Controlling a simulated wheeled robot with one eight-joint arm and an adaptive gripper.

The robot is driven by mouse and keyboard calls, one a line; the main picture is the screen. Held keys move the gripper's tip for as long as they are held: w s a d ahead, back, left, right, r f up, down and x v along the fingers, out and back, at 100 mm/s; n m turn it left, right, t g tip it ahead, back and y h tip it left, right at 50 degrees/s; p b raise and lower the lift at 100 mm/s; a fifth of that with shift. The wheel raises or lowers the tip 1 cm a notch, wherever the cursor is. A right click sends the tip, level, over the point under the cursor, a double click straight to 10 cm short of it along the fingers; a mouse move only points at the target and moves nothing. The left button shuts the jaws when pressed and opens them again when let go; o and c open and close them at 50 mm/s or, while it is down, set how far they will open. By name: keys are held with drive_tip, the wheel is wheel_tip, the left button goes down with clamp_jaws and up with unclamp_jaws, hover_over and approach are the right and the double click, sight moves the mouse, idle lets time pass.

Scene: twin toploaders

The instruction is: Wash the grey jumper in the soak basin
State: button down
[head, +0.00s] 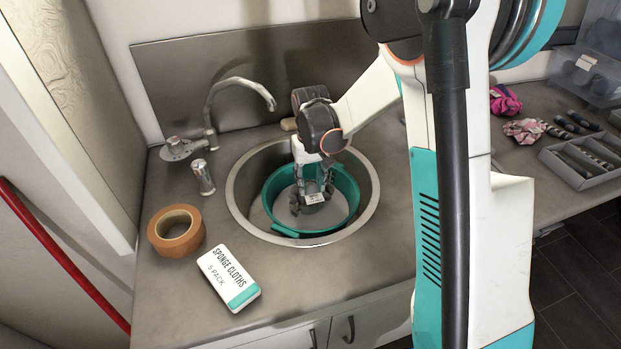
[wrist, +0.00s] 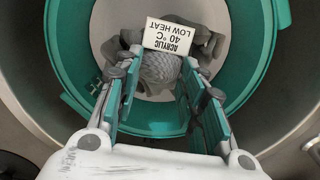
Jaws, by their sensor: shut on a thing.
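The grey jumper (wrist: 160,68) is bunched between the fingers of my gripper (wrist: 150,85), with a white care label reading "ACRYLIC 40 °C LOW HEAT" on top. In the head view the jumper (head: 311,206) is small and partly hidden by my gripper (head: 312,190). My gripper points down into the teal soak basin (head: 352,190) and is shut on the jumper. The basin's teal wall (wrist: 62,55) surrounds the jumper in the wrist view, with a pale bottom showing. I cannot tell whether the jumper touches the bottom or whether there is water.
The basin sits inside a round metal sink (head: 236,200) with a tap (head: 240,88) behind left. A tape roll (head: 160,240) and a sponge cloths pack (head: 229,278) lie on the counter in front. Cloths (head: 525,131) and a grey divided tray (head: 575,175) are at right.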

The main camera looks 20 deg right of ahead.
drive_tip(key=shift+f+b, duration=2.55)
drive_tip(key=shift+f, duration=1.3)
